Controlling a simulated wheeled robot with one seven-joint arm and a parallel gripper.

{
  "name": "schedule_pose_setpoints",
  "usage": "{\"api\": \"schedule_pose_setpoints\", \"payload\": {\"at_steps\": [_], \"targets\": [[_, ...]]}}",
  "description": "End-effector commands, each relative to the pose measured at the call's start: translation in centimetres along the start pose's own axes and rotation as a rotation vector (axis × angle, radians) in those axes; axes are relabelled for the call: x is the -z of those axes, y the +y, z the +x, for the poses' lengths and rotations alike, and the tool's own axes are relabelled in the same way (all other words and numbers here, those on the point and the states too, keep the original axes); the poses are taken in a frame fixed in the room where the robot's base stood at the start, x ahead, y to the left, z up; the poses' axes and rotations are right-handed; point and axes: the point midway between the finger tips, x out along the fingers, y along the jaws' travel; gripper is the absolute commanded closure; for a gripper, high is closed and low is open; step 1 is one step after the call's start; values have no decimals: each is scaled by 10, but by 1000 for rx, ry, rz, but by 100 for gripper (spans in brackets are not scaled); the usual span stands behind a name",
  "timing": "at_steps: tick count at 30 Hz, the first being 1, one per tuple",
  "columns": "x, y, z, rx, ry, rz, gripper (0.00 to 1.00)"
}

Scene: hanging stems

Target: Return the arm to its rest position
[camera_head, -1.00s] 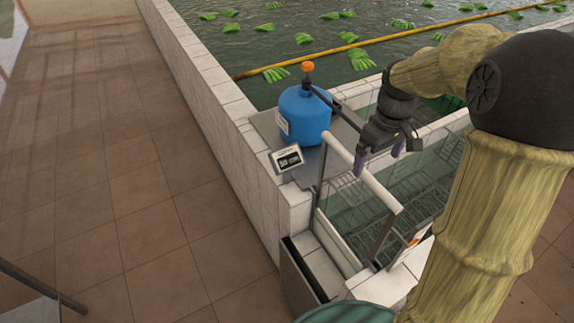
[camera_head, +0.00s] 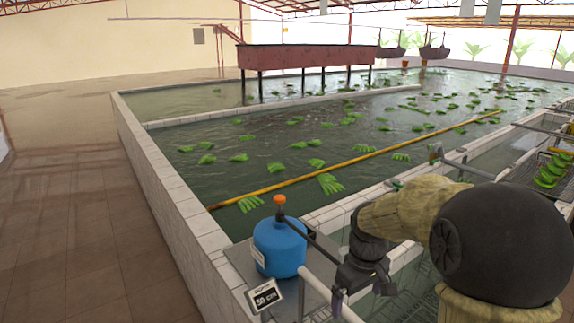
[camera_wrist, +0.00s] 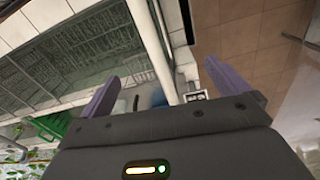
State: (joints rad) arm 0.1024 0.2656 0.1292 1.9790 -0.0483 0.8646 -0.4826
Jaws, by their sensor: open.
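My gripper (camera_head: 360,300) is at the lower right of the head view, at the end of my bent arm, just right of a blue tank. In the wrist view my gripper (camera_wrist: 160,85) shows two purple fingers spread wide apart with nothing between them. Past the fingers lie a white rail (camera_wrist: 152,50), a small display sign (camera_wrist: 194,96) and a sliver of the blue tank.
The blue tank (camera_head: 279,248) with an orange cap stands on a ledge beside a sign (camera_head: 263,296). A tiled basin wall (camera_head: 175,195) borders water with floating green banana bunches. A yellow boom (camera_head: 290,180) crosses the water. The tiled floor (camera_head: 70,230) at left is clear.

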Motion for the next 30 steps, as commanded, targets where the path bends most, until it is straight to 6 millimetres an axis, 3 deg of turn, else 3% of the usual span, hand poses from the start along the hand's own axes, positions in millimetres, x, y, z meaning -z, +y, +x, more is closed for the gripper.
{"api": "schedule_pose_setpoints", "payload": {"at_steps": [9, 19, 30], "targets": [[-63, -38, 26, -43, 105, 309, 0], [-110, -64, 42, -51, 190, 529, 0], [-112, -64, 101, -50, 193, 535, 0]]}}
